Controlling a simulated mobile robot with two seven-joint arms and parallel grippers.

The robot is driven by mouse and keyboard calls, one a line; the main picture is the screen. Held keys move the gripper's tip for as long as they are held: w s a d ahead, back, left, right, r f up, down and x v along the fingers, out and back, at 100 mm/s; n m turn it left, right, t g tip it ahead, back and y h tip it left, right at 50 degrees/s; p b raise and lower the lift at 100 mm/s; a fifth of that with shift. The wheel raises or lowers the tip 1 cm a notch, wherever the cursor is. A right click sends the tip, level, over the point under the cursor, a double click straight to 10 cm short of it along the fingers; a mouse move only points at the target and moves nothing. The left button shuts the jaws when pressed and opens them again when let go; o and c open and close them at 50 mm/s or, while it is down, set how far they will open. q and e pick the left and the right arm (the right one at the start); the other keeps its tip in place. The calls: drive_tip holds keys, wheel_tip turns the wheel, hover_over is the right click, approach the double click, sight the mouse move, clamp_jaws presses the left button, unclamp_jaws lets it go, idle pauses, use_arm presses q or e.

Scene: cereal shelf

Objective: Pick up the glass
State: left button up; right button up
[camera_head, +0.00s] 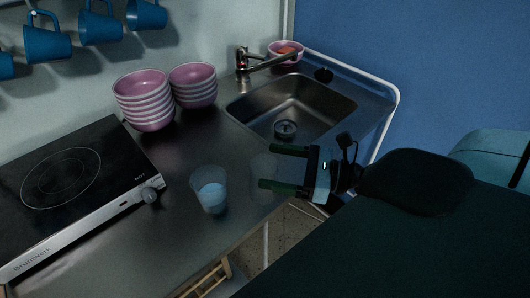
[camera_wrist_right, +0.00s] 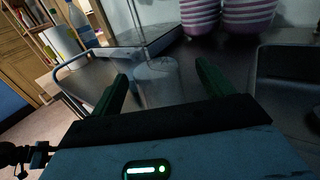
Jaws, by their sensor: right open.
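In the right wrist view a translucent glass (camera_wrist_right: 157,84) shows between and ahead of the fingertips (camera_wrist_right: 162,73). My left gripper is not in view.
A hob (camera_head: 70,185) lies to the left and stacked pink bowls (camera_head: 147,100) stand behind. A sink (camera_head: 300,100) with a tap (camera_head: 243,60) is at the back right. Blue mugs (camera_head: 100,25) hang on the wall.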

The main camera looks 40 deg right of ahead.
sight(255, 162)
drive_tip(key=x, duration=0.1)
drive_tip(key=p+x, duration=0.1)
drive_tip(key=x, duration=0.2)
drive_tip(key=shift+a+r+p, duration=0.35)
drive_tip(key=shift+p, duration=0.05)
drive_tip(key=shift+w+a+f, duration=0.1)
drive_tip(key=shift+a+f, duration=0.05)
drive_tip(key=shift+a, duration=0.05)
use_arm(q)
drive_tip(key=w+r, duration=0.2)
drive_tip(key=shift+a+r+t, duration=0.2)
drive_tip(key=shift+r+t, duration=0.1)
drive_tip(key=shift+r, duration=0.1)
use_arm(e)
drive_tip(key=shift+c, duration=1.4)
drive_tip(key=c, duration=0.9)
